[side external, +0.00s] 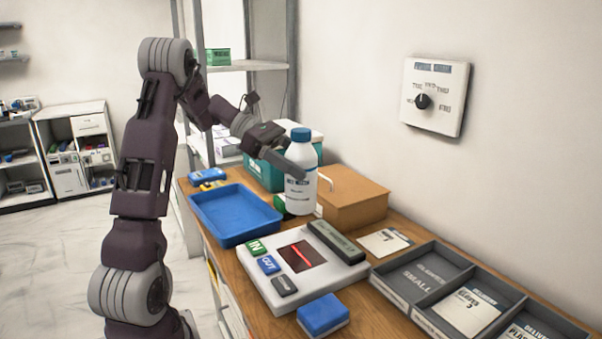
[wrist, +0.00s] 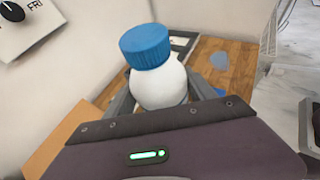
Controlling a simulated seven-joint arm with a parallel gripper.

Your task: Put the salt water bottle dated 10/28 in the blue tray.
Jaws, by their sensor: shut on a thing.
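A white bottle (side external: 301,187) with a blue cap and a printed label is held upright in my gripper (side external: 299,171). The date on the label is too small to read. In the wrist view the bottle (wrist: 158,84) sits between the two fingers of my gripper (wrist: 160,100), which is shut on it. The blue tray (side external: 235,222) lies on the wooden counter to the left of the bottle and looks empty. The bottle is not over the tray in the side view; its base is near the tray's right edge. The wrist view does not clearly show the tray.
A scanner (side external: 302,262) with IN and OUT buttons stands in front of the tray. A blue block (side external: 323,314) lies at the counter's front. A cardboard box (side external: 352,204) and a green box (side external: 262,172) stand behind. A grey divided organiser (side external: 420,310) is at right.

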